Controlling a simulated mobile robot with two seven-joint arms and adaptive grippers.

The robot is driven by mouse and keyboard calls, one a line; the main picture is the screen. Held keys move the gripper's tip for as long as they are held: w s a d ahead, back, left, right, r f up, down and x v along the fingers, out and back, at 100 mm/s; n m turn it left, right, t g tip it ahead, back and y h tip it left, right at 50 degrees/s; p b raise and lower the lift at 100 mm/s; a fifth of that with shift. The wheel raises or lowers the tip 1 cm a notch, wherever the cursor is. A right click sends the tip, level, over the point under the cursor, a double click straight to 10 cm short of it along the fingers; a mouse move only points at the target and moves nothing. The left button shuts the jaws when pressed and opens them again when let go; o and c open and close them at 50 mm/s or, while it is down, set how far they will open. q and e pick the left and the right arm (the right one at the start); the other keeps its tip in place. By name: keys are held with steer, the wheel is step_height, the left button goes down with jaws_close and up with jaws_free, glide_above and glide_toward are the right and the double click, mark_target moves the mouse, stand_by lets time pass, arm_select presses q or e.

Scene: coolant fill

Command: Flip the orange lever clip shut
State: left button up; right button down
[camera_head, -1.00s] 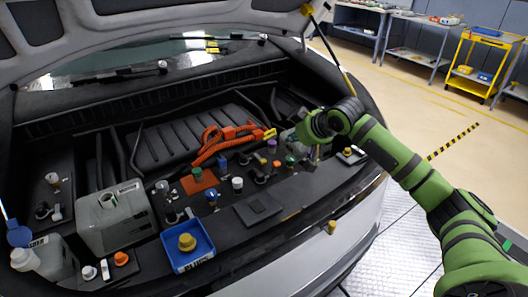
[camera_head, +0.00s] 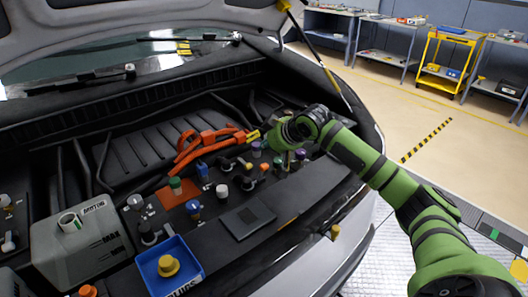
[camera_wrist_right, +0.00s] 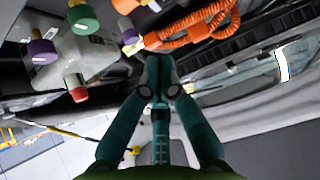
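An orange cable bundle (camera_head: 205,143) lies across the engine bay, with a yellow-marked connector (camera_head: 253,136) at its right end. It also shows in the wrist view as orange ribbed hose (camera_wrist_right: 195,28) with a yellow piece (camera_wrist_right: 133,46). My right gripper (camera_head: 268,141) is beside the connector's right side. In the wrist view its fingertips (camera_wrist_right: 158,62) are together with nothing seen between them, near the orange hose. My left gripper is out of view.
A white cap (camera_head: 222,190), a dark flat panel (camera_head: 248,218), a blue tray (camera_head: 194,255) and a coolant tank (camera_head: 75,248) are further left. The raised hood (camera_head: 150,18) hangs above.

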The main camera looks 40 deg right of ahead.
mark_target(262, 172)
steer(key=x, duration=0.3)
steer(key=shift+w+a+f, duration=0.1)
steer(key=shift+w+a, duration=0.05)
steer(key=shift+w, duration=0.05)
steer(key=f+p, duration=0.1)
steer(key=f, duration=0.1)
steer(key=w+f+p, duration=0.1)
steer(key=f, duration=0.1)
steer(key=shift+w+f, duration=0.15)
steer(key=shift+w, duration=0.05)
steer(key=shift+s+p, duration=0.45)
steer(key=shift+s, duration=0.15)
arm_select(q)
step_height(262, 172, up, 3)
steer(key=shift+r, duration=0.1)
arm_select(e)
steer(key=shift+f, duration=0.15)
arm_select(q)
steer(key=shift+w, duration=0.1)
